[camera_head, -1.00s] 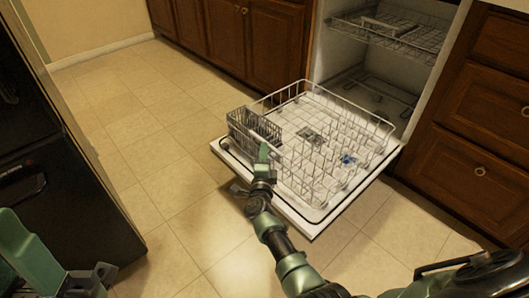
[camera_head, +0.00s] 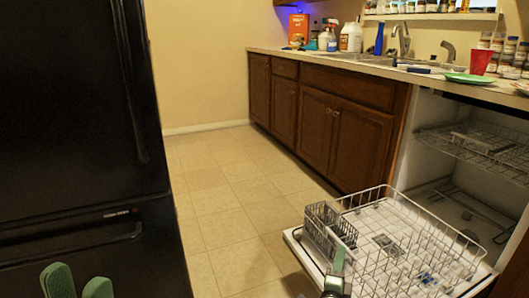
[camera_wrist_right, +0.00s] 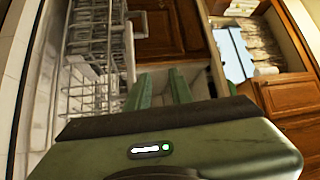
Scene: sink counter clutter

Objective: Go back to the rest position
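My left gripper (camera_head: 77,282) shows at the bottom left of the head view, in front of the black fridge. Its two green fingertips stand apart with nothing between them. My right gripper (camera_head: 339,262) is at the bottom of the head view, by the near left side of the pulled-out dishwasher rack (camera_head: 372,190). In the right wrist view its two green fingers (camera_wrist_right: 160,90) are apart, and I see no object held between them. Most of both arms is out of the head view.
The black fridge (camera_head: 80,130) stands close on the left. The dishwasher door (camera_head: 296,246) is down, with a grey cutlery basket (camera_head: 330,228) on the rack. Floor between is clear.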

